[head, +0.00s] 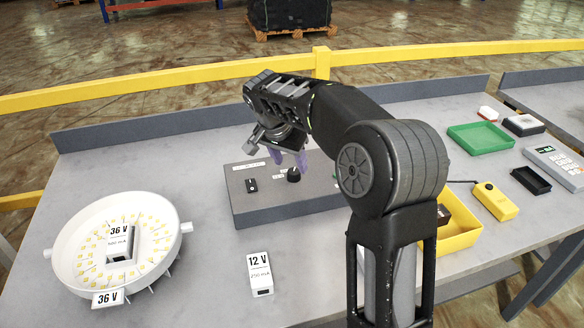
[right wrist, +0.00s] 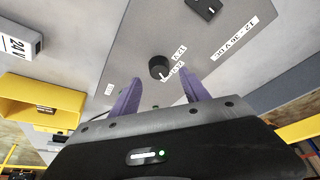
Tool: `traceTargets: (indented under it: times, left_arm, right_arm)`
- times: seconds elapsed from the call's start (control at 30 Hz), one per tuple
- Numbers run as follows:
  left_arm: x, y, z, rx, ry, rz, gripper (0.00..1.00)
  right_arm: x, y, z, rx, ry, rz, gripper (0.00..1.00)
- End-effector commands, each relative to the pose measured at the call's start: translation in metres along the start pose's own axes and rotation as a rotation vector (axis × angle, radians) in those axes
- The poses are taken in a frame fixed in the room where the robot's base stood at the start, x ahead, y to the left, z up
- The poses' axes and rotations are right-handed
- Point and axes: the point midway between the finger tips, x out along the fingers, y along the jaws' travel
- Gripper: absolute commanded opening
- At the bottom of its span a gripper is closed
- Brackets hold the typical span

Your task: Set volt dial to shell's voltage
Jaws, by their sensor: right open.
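The shell (head: 62,262) is a round white dish with yellow light chips at the left; its front tag (head: 108,298) reads 36 V. A box marked 36 V (head: 120,243) stands inside it. The volt dial (head: 293,175) is a black knob on the grey control panel (head: 245,206). In the right wrist view the dial (right wrist: 159,66) has small voltage labels beside it, one reading 12 V; its exact setting is unclear. My right gripper (head: 290,160) is open above the dial. Its purple fingers (right wrist: 160,92) are apart, with the dial just beyond their tips. My left gripper is not in view.
A black switch (head: 251,185) sits left of the dial. A 12 V box (head: 260,273) stands in front of the panel. A 24 V box (right wrist: 22,40) shows in the wrist view. A yellow bin (head: 462,228), green tray (head: 481,137) and yellow device (head: 495,201) lie right.

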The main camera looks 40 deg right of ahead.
Motion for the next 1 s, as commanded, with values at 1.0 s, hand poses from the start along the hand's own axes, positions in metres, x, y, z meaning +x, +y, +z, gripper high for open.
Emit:
traceTargets:
  times: [1.0]
  left_arm:
    - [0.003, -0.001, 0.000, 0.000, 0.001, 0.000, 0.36]
  right_arm:
    - [-0.039, 0.000, 0.000, 0.000, 0.000, 0.001, 0.54]
